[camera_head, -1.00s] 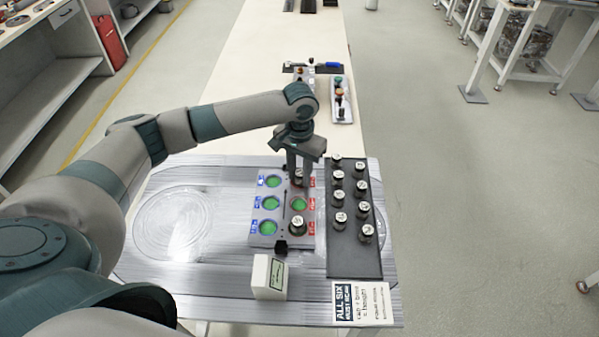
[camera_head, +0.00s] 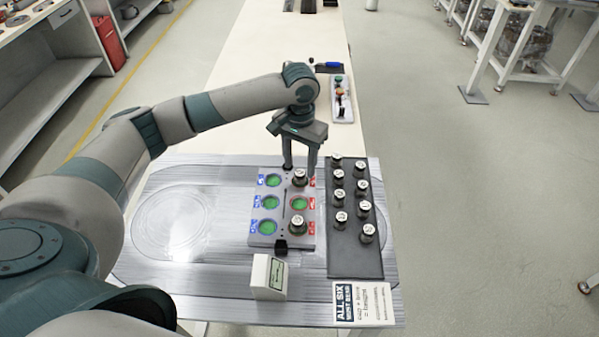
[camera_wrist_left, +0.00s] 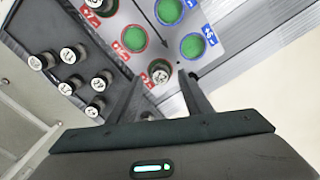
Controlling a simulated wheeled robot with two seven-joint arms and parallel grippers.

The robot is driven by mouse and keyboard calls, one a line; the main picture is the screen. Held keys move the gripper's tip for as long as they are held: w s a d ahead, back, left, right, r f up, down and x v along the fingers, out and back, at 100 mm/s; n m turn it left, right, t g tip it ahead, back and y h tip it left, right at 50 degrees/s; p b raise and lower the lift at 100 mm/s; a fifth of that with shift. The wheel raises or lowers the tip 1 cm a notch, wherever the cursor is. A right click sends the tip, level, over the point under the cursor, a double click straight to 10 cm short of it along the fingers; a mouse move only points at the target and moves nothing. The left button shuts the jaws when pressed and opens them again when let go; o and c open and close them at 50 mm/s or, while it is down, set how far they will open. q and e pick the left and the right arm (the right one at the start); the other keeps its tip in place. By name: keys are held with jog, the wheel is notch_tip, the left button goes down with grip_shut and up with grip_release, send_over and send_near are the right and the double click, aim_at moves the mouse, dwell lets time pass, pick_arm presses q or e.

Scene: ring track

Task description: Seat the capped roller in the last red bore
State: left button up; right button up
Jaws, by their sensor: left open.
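The grey bore block (camera_head: 284,235) has a blue-labelled column of three green bores at left and a red-labelled column at right. A capped roller (camera_head: 299,176) stands in the far red bore, upright; it also shows in the left wrist view (camera_wrist_left: 160,72). Another capped roller (camera_head: 298,223) stands in the near red bore. The middle red bore (camera_head: 299,203) is empty, showing green; in the left wrist view it is the red-ringed bore (camera_wrist_left: 133,38). My left gripper (camera_head: 300,168) is open and empty, fingertips just above the far roller. My right gripper is not in view.
A dark tray (camera_head: 350,261) with several capped rollers stands right of the block. A white box with a small display (camera_head: 268,277) and a printed card (camera_head: 362,303) lie in front. The plate's left side is clear.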

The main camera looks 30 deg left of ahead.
aim_at(300, 173)
pick_arm(q)
notch_tip(300, 173, up, 8)
jog(key=b, duration=0.1)
jog(key=shift+b, duration=0.35)
jog(key=shift+r, duration=0.1)
dwell(0.4)
